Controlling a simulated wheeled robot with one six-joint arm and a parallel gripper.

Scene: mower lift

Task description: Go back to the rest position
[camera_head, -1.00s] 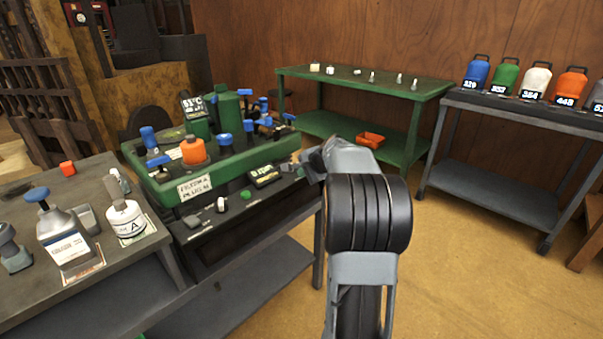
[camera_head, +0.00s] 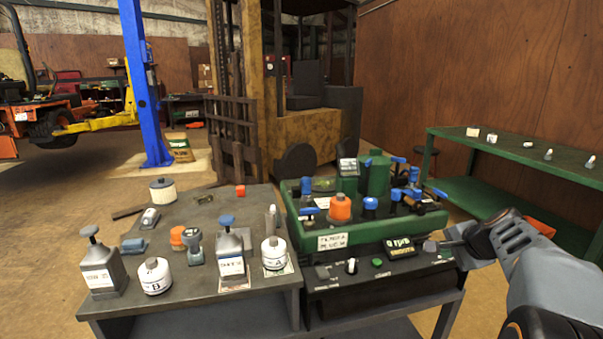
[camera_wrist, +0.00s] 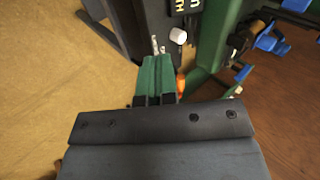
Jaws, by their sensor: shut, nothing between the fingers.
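My gripper (camera_head: 432,246) is at the right of the head view, beside the right end of the black control panel (camera_head: 350,270) and its small rpm display (camera_head: 400,248). Its jaws are shut with nothing between them. My arm reaches in from the lower right corner. In the wrist view, the dark gripper body fills the lower middle, and part of the panel with a white knob (camera_wrist: 178,35) shows beyond it. I cannot tell from the pictures whether the gripper touches anything.
A green tray unit (camera_head: 335,238) with blue-handled valves stands behind the panel. A dark bench (camera_head: 205,295) at left holds bottles and canisters. A green table (camera_head: 480,150) stands at right. A yellow forklift (camera_head: 310,135) and a blue lift post (camera_head: 140,85) are behind. Floor at left is open.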

